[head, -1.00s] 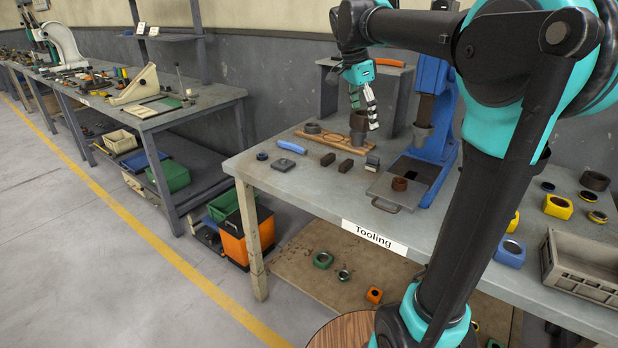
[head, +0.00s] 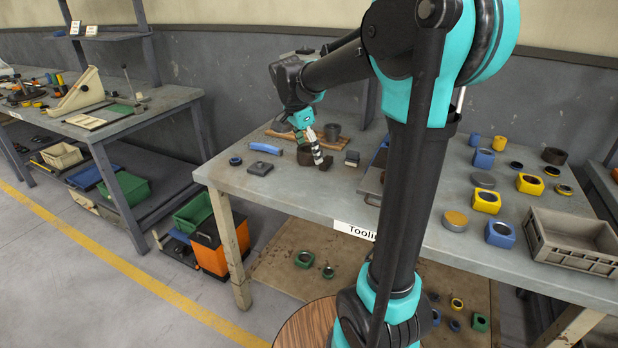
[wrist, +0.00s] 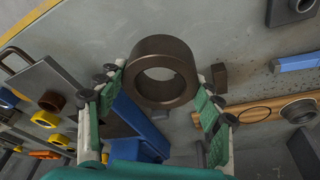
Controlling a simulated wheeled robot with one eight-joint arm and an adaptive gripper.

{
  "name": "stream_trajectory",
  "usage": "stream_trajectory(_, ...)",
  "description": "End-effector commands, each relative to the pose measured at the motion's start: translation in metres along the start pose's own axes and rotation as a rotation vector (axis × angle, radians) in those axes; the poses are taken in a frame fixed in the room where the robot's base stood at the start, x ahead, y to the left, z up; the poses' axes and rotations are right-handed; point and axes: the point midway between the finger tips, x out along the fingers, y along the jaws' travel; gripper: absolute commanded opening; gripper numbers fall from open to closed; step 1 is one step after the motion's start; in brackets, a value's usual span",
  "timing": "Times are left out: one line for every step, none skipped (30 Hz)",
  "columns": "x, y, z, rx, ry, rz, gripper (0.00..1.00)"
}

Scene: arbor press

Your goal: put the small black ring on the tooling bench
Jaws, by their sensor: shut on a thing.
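My gripper (head: 316,156) is over the left part of the tooling bench (head: 290,193), fingers pointing down. In the wrist view my gripper (wrist: 164,88) is shut on a dark brown-black ring (wrist: 162,72). The ring sits between the fingertips with its open hole facing the camera. In the head view the ring (head: 307,154) is a dark shape at the fingertips, partly covered by them. I cannot tell whether it touches the bench top. The bench carries a white "Tooling" label, partly hidden behind my arm.
A blue handle (head: 264,147), a flat dark block (head: 259,168), a small grey block (head: 352,158) and another dark ring (head: 332,131) stand near my gripper. Yellow and blue blocks and a grey crate (head: 572,243) fill the right side. The bench's front left is clear.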

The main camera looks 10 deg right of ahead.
Motion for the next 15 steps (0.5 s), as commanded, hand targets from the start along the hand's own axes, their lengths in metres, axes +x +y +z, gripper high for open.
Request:
stream_trajectory(0.012,0.0,0.003,0.0,0.0,0.0,0.16)
stream_trajectory(0.018,-0.001,0.005,0.0,0.0,0.0,0.16)
stream_trajectory(0.026,-0.001,0.007,0.0,0.0,0.0,0.16)
stream_trajectory(0.032,0.0,0.009,0.0,0.0,0.0,0.16)
stream_trajectory(0.036,0.0,0.01,0.0,0.0,0.0,0.16)
stream_trajectory(0.042,0.0,0.012,0.0,0.0,0.0,0.16)
stream_trajectory(0.045,-0.001,0.013,0.0,0.0,0.0,0.16)
stream_trajectory(0.048,-0.001,0.013,0.0,0.0,0.0,0.16)
stream_trajectory(0.051,0.0,0.014,0.0,0.0,0.0,0.16)
stream_trajectory(0.053,0.0,0.015,0.0,0.0,0.0,0.16)
stream_trajectory(0.054,0.0,0.015,0.0,0.0,0.0,0.16)
stream_trajectory(0.056,0.0,0.015,0.0,0.0,0.0,0.16)
stream_trajectory(0.058,0.0,0.016,0.0,0.0,0.0,0.16)
stream_trajectory(0.061,0.0,0.017,0.0,0.0,0.0,0.16)
stream_trajectory(0.066,0.0,0.018,0.0,0.0,0.0,0.16)
